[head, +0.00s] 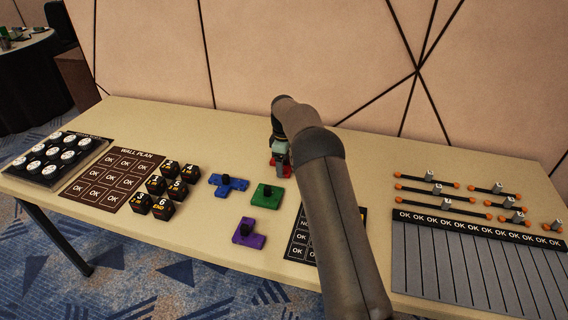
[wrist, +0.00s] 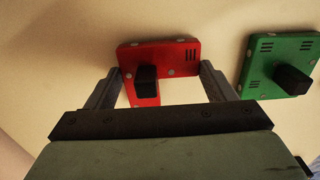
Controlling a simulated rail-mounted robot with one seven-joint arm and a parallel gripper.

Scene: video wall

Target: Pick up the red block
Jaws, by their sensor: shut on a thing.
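The red block (wrist: 178,56) is a flat piece with a wide bar, a leg reaching down and a black knob on top. In the wrist view my gripper (wrist: 159,72) has one finger at each end of the bar and is shut on it. In the head view the red block (head: 282,171) shows only partly below my gripper (head: 279,160), near the middle of the table. My arm and gripper hide the rest. I cannot tell whether the block is touching the table.
A green block (head: 267,196) lies close by, also in the wrist view (wrist: 283,66). A blue block (head: 228,185) and a purple block (head: 249,233) lie on the table (head: 200,140). Black cubes (head: 163,189) stand left. A slatted board (head: 470,262) and orange-ended rods (head: 427,188) are right.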

